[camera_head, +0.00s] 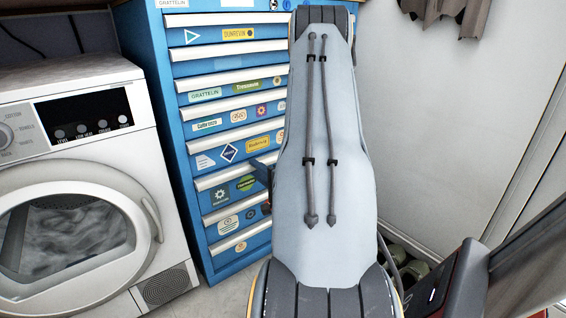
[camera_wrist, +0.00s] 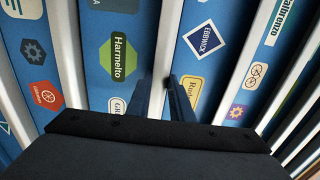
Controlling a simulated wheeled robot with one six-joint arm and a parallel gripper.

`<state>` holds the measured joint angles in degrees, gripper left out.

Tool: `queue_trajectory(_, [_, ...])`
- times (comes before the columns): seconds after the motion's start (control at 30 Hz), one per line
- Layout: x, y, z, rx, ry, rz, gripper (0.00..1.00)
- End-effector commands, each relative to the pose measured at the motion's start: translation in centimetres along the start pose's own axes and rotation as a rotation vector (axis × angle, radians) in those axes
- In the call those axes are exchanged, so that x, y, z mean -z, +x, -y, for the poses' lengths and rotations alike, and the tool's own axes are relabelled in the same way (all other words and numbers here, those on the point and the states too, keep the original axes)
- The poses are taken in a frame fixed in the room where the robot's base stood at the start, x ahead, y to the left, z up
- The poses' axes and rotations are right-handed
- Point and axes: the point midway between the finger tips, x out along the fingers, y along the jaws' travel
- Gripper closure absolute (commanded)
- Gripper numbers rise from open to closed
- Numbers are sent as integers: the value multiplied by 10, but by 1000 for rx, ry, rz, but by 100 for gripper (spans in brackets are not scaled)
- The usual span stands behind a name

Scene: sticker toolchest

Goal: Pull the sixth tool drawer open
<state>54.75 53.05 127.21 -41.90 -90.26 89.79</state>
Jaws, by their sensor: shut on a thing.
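The blue tool chest (camera_head: 161,100) stands behind my arm in the head view, with a stack of drawers that have pale handle strips and stickers. Its top is cut off, so I cannot count the drawers from the top. The gripper is shut on that strip. My arm hides the right part of the drawers in the head view. The visible drawer fronts look flush.
A white washing machine (camera_head: 75,150) stands close on the left of the chest. A pale wall (camera_head: 460,120) is on the right, with dark cloth (camera_head: 450,12) hanging at the top. A little floor (camera_head: 225,295) shows in front of the chest.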

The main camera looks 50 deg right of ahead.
Motion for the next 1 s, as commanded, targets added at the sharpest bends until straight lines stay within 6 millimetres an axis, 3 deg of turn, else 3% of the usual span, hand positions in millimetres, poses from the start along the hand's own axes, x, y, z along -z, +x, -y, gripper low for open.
queue_trajectory(1.0, [2, -76, 0, -4, 2, -6, 99])
